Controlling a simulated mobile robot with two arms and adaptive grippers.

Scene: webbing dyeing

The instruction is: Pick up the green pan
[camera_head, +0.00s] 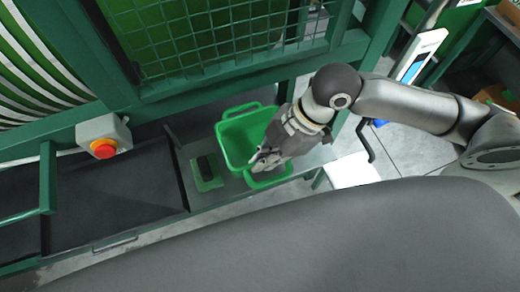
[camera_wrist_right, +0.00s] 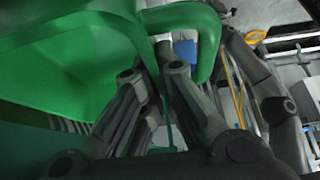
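The green pan (camera_head: 238,138) is a deep rectangular tub with loop handles on its far and near sides. It stands on the grey bench top below the mesh guard. My right gripper (camera_head: 262,160) is over the pan's near right edge, by the near handle (camera_head: 270,177), and hides part of that rim. In the right wrist view the pan (camera_wrist_right: 70,65) fills the upper left. The fingertips (camera_wrist_right: 154,72) there are a little apart, close to the handle (camera_wrist_right: 207,42). I cannot tell whether they grip it. My left gripper is not in view.
A small green block with a black top (camera_head: 206,170) sits on the bench left of the pan. A white panel (camera_head: 352,170) is at the right of the bench.

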